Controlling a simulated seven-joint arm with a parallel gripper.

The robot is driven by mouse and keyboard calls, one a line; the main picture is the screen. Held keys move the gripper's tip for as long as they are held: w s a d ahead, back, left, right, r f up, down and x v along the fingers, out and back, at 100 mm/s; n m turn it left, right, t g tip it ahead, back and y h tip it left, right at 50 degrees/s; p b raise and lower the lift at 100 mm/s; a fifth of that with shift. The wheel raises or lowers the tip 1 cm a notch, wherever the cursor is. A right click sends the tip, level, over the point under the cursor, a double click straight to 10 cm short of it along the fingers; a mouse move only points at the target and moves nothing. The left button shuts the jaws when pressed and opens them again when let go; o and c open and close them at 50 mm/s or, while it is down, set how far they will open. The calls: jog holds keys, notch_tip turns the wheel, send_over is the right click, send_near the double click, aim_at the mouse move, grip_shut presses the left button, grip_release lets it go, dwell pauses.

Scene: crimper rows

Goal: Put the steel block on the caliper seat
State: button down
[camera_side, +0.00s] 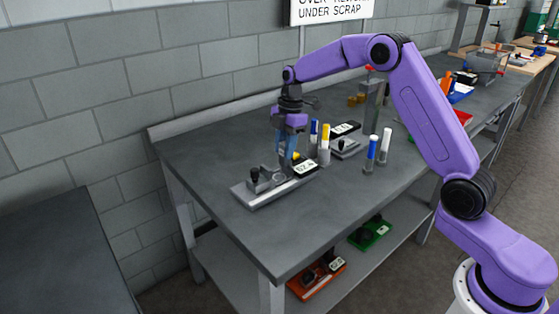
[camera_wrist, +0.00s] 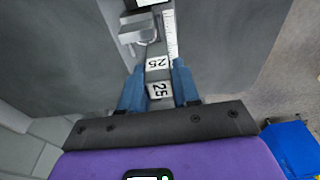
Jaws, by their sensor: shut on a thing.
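My gripper (camera_side: 287,160) points down over the caliper stand at the left part of the bench. In the wrist view its two blue fingers (camera_wrist: 157,76) are closed on the sides of the steel block (camera_wrist: 158,90), which carries the mark 25 on two faces. The caliper stand has a grey base (camera_side: 262,192), a black knob at its left and a display reading 52.4 (camera_side: 305,167). Its jaw (camera_wrist: 138,32) and white scale (camera_wrist: 170,36) show ahead of the block in the wrist view. The block is mostly hidden in the side view; I cannot tell whether it touches the seat.
Blue-capped and yellow-capped markers (camera_side: 324,143) stand just right of my gripper. Another gauge (camera_side: 345,147) and more markers (camera_side: 372,152) stand further right. An orange tray (camera_side: 316,278) and a green tray (camera_side: 371,233) are on the lower shelf. The front bench top is clear.

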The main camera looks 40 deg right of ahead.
jog(key=shift+w+f, duration=1.15)
jog(key=shift+f, duration=1.7)
jog(key=shift+f, duration=0.1)
jog(key=c, duration=0.8)
grip_release()
jog(key=shift+f, duration=0.1)
notch_tip(320, 180, up, 12)
jog(key=d, duration=0.1)
jog(key=shift+d, duration=0.4)
